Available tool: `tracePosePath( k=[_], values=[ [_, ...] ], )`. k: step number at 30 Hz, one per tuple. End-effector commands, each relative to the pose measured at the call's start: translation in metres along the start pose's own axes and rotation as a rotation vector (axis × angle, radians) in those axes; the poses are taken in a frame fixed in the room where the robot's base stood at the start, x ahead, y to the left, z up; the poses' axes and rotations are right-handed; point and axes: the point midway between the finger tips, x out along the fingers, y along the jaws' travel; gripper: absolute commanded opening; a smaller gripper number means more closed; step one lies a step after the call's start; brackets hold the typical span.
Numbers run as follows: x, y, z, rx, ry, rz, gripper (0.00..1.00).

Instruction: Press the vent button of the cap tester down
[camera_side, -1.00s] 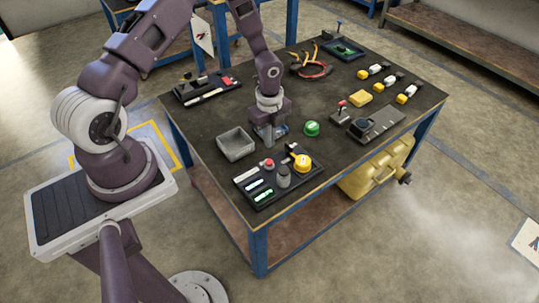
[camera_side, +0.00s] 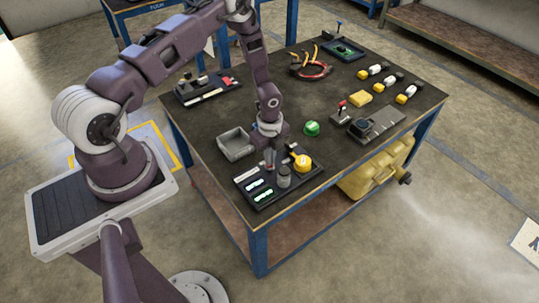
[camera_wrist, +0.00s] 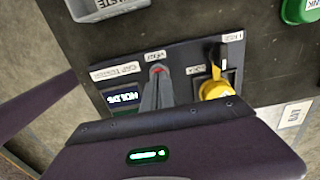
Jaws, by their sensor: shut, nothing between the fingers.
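The cap tester (camera_side: 290,192) is a dark panel at the table's near edge, with a yellow cap (camera_side: 302,163) on its right part. In the wrist view the panel (camera_wrist: 185,55) has labels that seem to read VENT and LOCK, and a lit display (camera_wrist: 122,97) seeming to read HOLDS. My gripper (camera_side: 269,167) is shut and empty, pointing down at the vent button. A little of the red vent button (camera_wrist: 157,69) shows at my fingertips; the fingers hide the rest. I cannot tell whether they touch it or whether it is down.
A grey post (camera_side: 283,178) stands on the panel close beside my fingers. A black lever (camera_wrist: 222,55) is beside the yellow cap. A grey tray (camera_side: 236,144) lies to the left, a green round cap (camera_side: 312,128) behind. The table's middle is mostly clear.

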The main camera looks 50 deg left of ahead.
Motion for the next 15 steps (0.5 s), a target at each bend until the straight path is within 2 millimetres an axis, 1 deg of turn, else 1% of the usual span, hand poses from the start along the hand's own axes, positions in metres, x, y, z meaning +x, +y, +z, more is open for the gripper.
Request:
tracePosePath(
  k=[1,3,10,13,15],
  values=[
    [0.009,0.002,0.000,0.001,0.002,0.002,0.00],
    [0.013,0.002,0.000,0.001,0.002,0.001,0.00],
    [0.013,0.001,0.002,0.000,-0.001,-0.002,0.00],
    [0.007,0.000,0.002,-0.001,-0.002,-0.004,0.00],
    [-0.003,-0.001,0.002,-0.002,-0.003,-0.007,0.00]
  ],
)
